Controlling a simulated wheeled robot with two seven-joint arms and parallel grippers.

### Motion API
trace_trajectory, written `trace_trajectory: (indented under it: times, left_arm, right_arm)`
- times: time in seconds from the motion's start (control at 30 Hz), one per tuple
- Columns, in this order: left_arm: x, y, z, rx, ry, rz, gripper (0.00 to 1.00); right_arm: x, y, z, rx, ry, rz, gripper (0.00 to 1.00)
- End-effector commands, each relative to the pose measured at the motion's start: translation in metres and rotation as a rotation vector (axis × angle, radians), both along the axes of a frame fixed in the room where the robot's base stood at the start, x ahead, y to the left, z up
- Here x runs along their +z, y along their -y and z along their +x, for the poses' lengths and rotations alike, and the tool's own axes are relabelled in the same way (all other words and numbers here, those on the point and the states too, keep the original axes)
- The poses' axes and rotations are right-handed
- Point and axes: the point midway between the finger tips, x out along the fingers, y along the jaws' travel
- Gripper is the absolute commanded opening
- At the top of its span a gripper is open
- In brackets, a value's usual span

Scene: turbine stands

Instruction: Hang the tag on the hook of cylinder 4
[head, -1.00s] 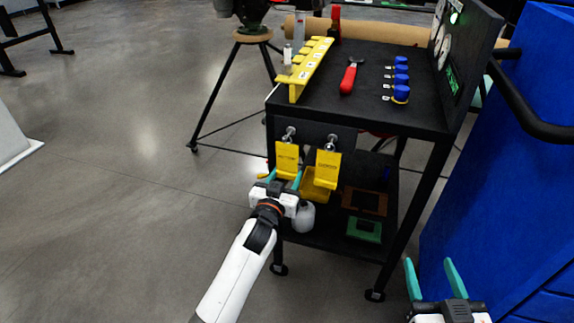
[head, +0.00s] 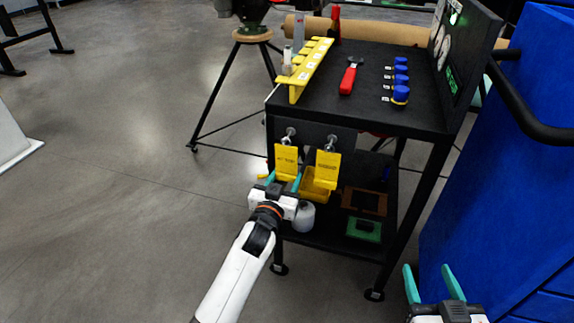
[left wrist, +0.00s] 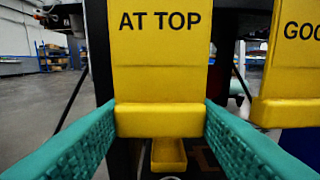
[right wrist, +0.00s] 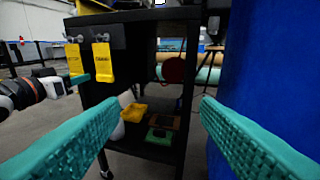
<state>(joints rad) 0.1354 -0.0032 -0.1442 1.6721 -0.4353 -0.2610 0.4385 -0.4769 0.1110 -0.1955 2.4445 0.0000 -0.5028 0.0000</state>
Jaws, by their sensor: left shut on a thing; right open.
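Two yellow tags hang side by side from silvery pegs on the cart's front panel. My left gripper (head: 283,180) is shut on the lower end of the left tag (head: 286,160), with a finger on each side. In the left wrist view, this tag (left wrist: 162,70) reads "AT TOP" and its thick lower lip sits between the teal fingers. The right tag (head: 328,168) hangs free beside it. My right gripper (head: 434,284) is open and empty at the lower right, apart from the cart. I cannot tell which thing is cylinder 4; no hook numbered 4 is readable.
The black cart (head: 375,110) carries a yellow slotted rail (head: 309,68), a red-handled tool (head: 349,77) and several blue-capped pieces (head: 400,92). Its lower shelf holds a yellow bin (head: 318,190) and a green box (head: 363,229). A blue cabinet (head: 500,200) stands close on the right.

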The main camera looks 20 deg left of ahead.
Motion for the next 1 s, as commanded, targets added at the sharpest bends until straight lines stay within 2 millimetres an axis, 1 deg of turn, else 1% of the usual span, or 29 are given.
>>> trace_trajectory:
  times: [0.3, 1.0]
  left_arm:
    - [0.000, 0.000, -0.003, 0.000, 0.000, 0.000, 0.09]
    - [0.001, 0.000, -0.009, 0.000, 0.001, -0.001, 0.09]
  right_arm:
    - [-0.009, 0.001, -0.004, -0.002, -0.050, -0.010, 0.57]
    - [-0.019, 0.004, -0.007, -0.006, -0.124, -0.030, 0.57]
